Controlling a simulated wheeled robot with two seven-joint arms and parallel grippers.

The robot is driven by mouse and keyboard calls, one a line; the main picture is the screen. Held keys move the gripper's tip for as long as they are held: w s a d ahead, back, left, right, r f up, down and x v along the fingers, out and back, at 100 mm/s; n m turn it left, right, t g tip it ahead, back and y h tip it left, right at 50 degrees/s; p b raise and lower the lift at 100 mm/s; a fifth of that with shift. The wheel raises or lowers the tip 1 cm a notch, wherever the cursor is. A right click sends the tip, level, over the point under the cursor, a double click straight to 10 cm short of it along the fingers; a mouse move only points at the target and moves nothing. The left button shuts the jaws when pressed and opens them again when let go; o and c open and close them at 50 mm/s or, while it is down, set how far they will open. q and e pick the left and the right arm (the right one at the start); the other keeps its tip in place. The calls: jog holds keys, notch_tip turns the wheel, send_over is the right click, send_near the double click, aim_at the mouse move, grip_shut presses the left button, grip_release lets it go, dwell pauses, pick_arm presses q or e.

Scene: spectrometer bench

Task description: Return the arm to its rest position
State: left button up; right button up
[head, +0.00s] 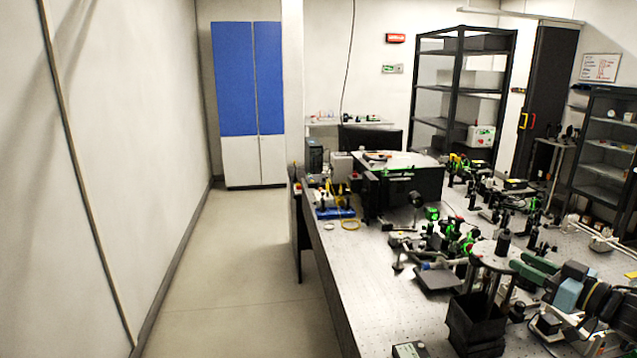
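The optical bench (375,300) fills the right half of the head view, with many instruments on its perforated top. Dark, rounded parts and a blue-grey block (567,292) crowd the lower right corner. No left arm or left gripper shows. I see nothing held.
Small optical mounts cover the bench's middle and right. The floor (235,285) left of the bench is clear. A blue and white cabinet (248,100) and dark shelving (460,85) stand behind.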

jog(key=shift+m+t+h, duration=0.3)
jog(key=shift+m+h, duration=0.3)
jog(key=shift+h, duration=0.3)
jog(key=shift+m+h, duration=0.5)
jog(key=shift+h, duration=0.1)
